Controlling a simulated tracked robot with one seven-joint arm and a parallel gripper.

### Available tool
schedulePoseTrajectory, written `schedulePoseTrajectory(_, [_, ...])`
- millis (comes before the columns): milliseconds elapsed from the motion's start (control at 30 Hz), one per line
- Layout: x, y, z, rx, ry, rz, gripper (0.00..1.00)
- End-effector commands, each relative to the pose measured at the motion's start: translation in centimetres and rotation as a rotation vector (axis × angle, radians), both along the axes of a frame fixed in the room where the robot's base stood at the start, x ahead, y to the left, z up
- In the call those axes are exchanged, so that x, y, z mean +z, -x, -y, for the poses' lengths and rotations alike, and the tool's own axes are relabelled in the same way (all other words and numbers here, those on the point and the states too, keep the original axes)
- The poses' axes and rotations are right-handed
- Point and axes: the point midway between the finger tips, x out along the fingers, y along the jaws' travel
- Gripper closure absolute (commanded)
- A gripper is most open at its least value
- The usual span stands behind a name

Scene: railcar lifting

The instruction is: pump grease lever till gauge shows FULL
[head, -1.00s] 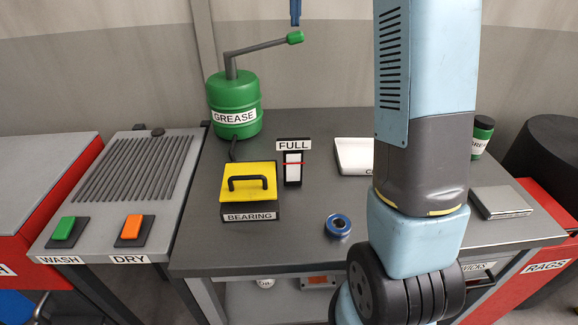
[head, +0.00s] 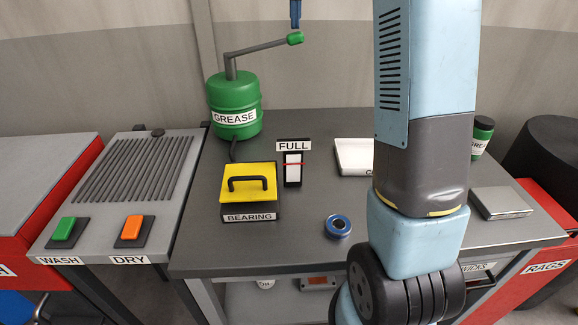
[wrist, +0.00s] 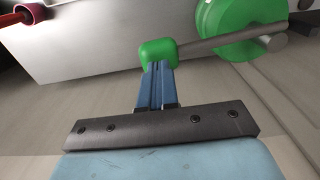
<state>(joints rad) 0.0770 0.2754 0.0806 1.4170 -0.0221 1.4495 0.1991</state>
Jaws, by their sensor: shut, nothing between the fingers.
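The green grease pump (head: 236,105), labelled GREASE, stands at the back left of the bench. Its grey lever (head: 258,48) slopes up to the right and ends in a green knob (head: 295,38). The knob also shows in the wrist view (wrist: 158,52). My gripper (head: 295,26) points down with its blue fingers (wrist: 157,88) shut and empty, their tips at the knob. I cannot tell whether they press on it. The gauge (head: 293,172) stands upright under a FULL sign (head: 293,146), with a red line across the upper part of its white face.
A yellow-topped BEARING box (head: 248,187) with a black handle sits left of the gauge. A blue ring (head: 338,227) lies on the bench (head: 300,252). WASH (head: 64,229) and DRY (head: 131,231) switches are at left. My arm hides part of the bench's right side.

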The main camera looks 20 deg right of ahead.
Motion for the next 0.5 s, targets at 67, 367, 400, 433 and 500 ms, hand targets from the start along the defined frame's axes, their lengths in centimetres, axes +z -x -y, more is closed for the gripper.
schedulePoseTrajectory(67, [-0.3,0.0,0.0,0.000,0.000,0.000,1.00])
schedulePoseTrajectory(367, [-1.3,0.0,0.0,0.000,0.000,-0.002,1.00])
schedulePoseTrajectory(400, [-1.4,0.0,0.0,0.000,0.000,-0.001,1.00])
schedulePoseTrajectory(433, [-1.5,0.0,0.0,0.000,0.000,-0.001,1.00])
schedulePoseTrajectory(500, [-1.7,0.0,0.0,0.000,0.000,-0.001,1.00])
